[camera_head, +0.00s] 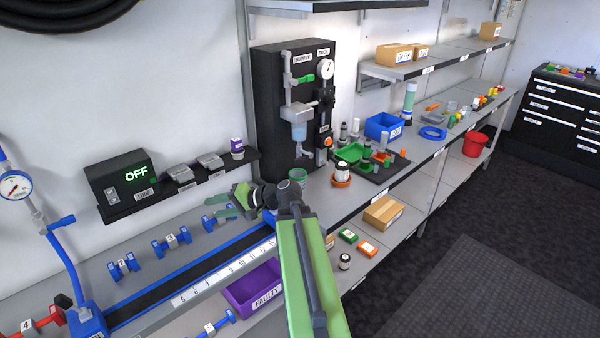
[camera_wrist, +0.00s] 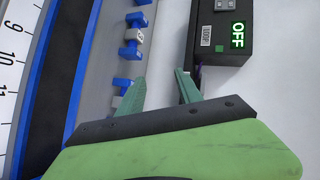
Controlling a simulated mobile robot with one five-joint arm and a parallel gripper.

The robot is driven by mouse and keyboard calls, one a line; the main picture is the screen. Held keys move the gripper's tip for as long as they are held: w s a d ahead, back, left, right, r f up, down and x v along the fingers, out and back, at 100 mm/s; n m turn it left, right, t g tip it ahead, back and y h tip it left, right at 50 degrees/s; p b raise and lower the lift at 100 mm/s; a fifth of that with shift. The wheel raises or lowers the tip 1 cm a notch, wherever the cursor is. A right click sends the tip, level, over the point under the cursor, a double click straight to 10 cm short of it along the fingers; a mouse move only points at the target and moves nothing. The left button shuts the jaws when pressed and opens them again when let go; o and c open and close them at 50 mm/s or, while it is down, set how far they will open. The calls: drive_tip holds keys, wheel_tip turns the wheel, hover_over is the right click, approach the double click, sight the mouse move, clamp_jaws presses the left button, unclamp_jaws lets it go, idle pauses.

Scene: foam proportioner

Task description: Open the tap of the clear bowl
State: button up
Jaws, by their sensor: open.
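The clear bowl (camera_head: 299,131) is a small bluish see-through cup low on the black panel (camera_head: 275,100) marked SUPPLY and TOOL. Its underside is small in the head view, and I cannot make out the tap there. A green lever (camera_head: 306,79) sits higher on the same pipework. My gripper (camera_head: 220,206) is over the left bench, below and left of the panel, pointing left and apart from the bowl. In the wrist view my gripper (camera_wrist: 160,77) has its two green fingers spread with nothing between them. The bowl is not in the wrist view.
A black box reading OFF (camera_head: 124,175) stands on a wall shelf; it also shows in the wrist view (camera_wrist: 222,35). Blue fittings (camera_head: 171,241) lie along the bench. A green cup (camera_head: 297,175) stands below the panel. A purple bin (camera_head: 255,285) is in front.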

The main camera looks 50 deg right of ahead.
drive_tip(key=s+d+r+m+t+h+b, duration=0.1)
drive_tip(key=s+d+r+m+t, duration=0.15)
drive_tip(key=d, duration=0.45)
drive_tip(key=s+d+r+m+t+h+b, duration=0.1)
drive_tip(key=d+r+m+t, duration=0.15)
drive_tip(key=d, duration=0.35)
drive_tip(key=m+t+h+b, duration=0.2)
drive_tip(key=m+h+b, duration=0.2)
drive_tip(key=h, duration=0.3)
approach(300, 162)
drive_tip(key=w, duration=0.7)
drive_tip(key=w+d, duration=0.1)
drive_tip(key=w, duration=0.2)
drive_tip(key=shift+w+d+r, duration=0.15)
drive_tip(key=shift+w+r, duration=0.15)
drive_tip(key=shift+w, duration=0.1)
clamp_jaws()
